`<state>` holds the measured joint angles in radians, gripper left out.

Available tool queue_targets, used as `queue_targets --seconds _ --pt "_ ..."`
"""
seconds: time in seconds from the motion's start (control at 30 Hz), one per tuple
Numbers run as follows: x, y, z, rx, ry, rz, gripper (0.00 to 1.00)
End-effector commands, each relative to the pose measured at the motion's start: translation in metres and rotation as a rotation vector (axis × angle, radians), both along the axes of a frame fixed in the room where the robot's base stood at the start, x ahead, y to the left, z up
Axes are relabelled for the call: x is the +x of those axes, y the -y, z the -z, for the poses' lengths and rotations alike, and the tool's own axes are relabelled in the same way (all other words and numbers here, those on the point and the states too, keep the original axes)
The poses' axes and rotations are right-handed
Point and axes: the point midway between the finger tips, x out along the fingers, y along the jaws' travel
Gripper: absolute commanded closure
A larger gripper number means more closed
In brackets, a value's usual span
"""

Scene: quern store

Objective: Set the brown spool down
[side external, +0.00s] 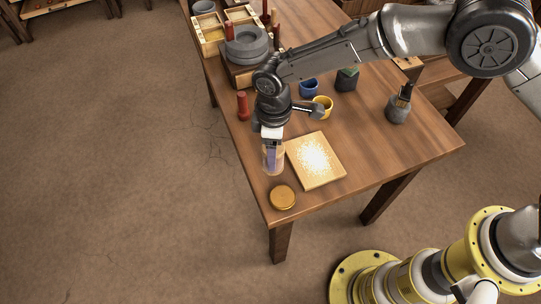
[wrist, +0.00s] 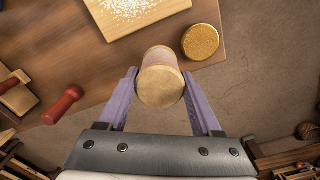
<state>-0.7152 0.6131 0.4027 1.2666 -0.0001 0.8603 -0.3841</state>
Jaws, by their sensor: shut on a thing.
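My gripper (wrist: 159,76) is shut on the brown spool (wrist: 161,82), a light brown cylinder with a flat round end facing the wrist camera. The pale purple fingers press on its two sides. In the side external view, my gripper (side external: 271,158) points down near the table's left edge, and the spool (side external: 281,162) is partly hidden behind a finger. In the wrist view the spool overlaps the table edge, with floor beyond it. I cannot tell whether its lower end touches the table (side external: 400,147).
A pale board (side external: 314,161) with white grains lies right of the spool. A round golden lid-like disc (side external: 283,197) lies near the front corner. A red peg-like piece (side external: 242,105), yellow cup (side external: 323,107), blue cup (side external: 308,88) and grey quern (side external: 247,45) stand farther back. The table's right front is clear.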

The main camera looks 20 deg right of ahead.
Motion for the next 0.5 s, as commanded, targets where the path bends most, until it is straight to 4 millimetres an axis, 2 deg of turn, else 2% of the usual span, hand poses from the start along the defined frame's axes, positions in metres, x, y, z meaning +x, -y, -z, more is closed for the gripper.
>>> queue_targets --seconds 0.17,0.33,0.5 --pt "0.006 -0.005 0.01 0.0 0.0 0.0 0.9" --pt "0.005 -0.004 0.034 0.0 0.0 0.0 0.9" --pt "0.005 -0.004 0.037 0.001 0.002 0.0 0.9"
